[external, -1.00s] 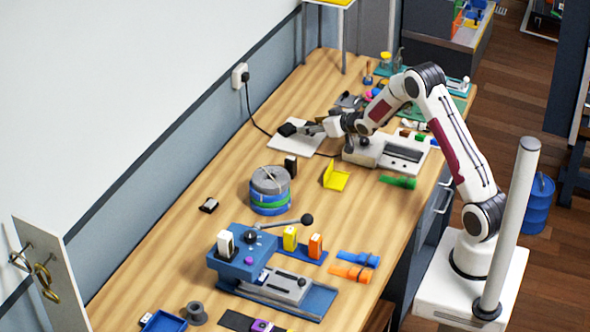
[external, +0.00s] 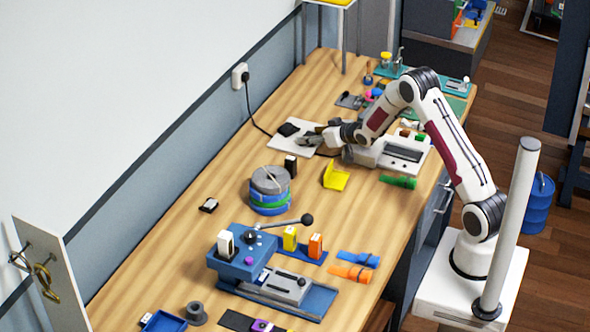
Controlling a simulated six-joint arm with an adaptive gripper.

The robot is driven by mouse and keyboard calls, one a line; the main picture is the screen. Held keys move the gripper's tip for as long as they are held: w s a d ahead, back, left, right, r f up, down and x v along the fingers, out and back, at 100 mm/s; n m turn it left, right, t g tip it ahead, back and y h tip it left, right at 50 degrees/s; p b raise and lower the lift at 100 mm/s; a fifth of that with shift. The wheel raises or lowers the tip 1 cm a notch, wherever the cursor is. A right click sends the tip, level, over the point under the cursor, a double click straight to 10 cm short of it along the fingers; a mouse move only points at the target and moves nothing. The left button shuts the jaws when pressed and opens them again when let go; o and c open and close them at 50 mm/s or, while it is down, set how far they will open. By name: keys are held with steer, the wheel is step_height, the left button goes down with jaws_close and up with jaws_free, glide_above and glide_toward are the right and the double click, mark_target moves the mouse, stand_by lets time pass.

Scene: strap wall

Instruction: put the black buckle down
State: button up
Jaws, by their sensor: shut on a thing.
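The black buckle (external: 288,129) is a small dark piece at the far end of the bench, over the white plate (external: 283,147). My gripper (external: 302,138) reaches in from the right, low over the plate, with its fingertips at the buckle's right side. It is shut on the buckle. The fingertips are small in this view, and I cannot tell whether the buckle touches the plate.
A grey and white device (external: 400,152) stands right of the plate, close under my arm. A yellow angled piece (external: 336,176), a small black block (external: 290,165) and a stack of strap rolls (external: 270,190) stand nearer. A black cable runs behind the plate.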

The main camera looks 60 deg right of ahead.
steer(key=o, duration=1.1)
steer(key=shift+r, duration=0.15)
steer(key=shift+s+a+r, duration=0.2)
steer(key=shift+s+r, duration=0.15)
steer(key=shift+s, duration=0.2)
steer(key=shift+v, duration=5.3)
steer(key=shift+a, duration=0.1)
